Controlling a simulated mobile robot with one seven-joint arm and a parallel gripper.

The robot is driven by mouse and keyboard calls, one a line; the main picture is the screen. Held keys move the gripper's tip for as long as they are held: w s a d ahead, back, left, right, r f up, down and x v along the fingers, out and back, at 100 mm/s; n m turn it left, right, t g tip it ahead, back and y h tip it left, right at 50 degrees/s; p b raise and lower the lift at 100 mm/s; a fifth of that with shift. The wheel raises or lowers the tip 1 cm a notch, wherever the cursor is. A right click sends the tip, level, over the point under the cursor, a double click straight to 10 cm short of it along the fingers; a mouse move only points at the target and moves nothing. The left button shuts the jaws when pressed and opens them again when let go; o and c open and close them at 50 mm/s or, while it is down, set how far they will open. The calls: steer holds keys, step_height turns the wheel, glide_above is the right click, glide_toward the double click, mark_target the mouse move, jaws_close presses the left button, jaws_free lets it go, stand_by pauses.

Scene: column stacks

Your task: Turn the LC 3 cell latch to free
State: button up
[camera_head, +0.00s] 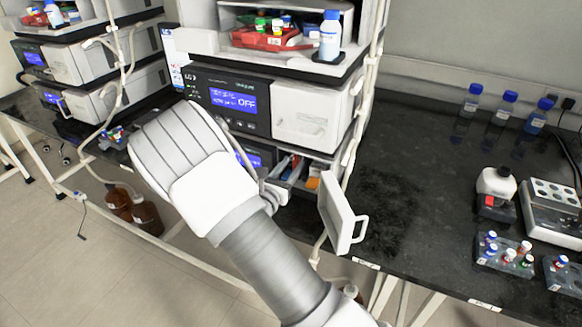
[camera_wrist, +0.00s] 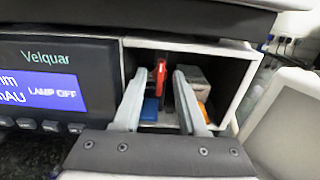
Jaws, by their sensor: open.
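The LC 3 stack (camera_head: 236,100) stands at the centre of the head view. Its lower module has an open compartment (camera_wrist: 240,95), with the hinged door (camera_head: 341,212) swung out to the right. Inside, a thin upright red piece (camera_wrist: 160,78), apparently the cell latch, shows in the wrist view. My gripper (camera_wrist: 160,72) is open and points into the compartment. Its two fingers appear on either side of the red piece, with gaps; I cannot tell the depth between them. In the head view my arm hides much of the lower module.
A blue block (camera_wrist: 150,109) and an orange part (camera_wrist: 203,108) are low in the compartment. Its right wall and the open door flank my gripper. Blue-capped bottles (camera_head: 503,108) and vial racks (camera_head: 505,252) stand on the black bench at right.

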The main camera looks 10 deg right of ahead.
jaws_close()
steer(key=shift+m+b, duration=0.3)
stand_by(0.4)
steer(key=m+b, duration=0.2)
steer(key=m, duration=0.1)
steer(key=m+b, duration=0.1)
steer(key=b, duration=0.1)
steer(key=shift+d+f+m, duration=0.15)
steer(key=shift+f+m, duration=0.1)
steer(key=shift+m, duration=0.15)
steer(key=shift+s+d+m+b, duration=0.1)
steer(key=shift+s+m+b, duration=0.05)
steer(key=shift+m+b, duration=6.15)
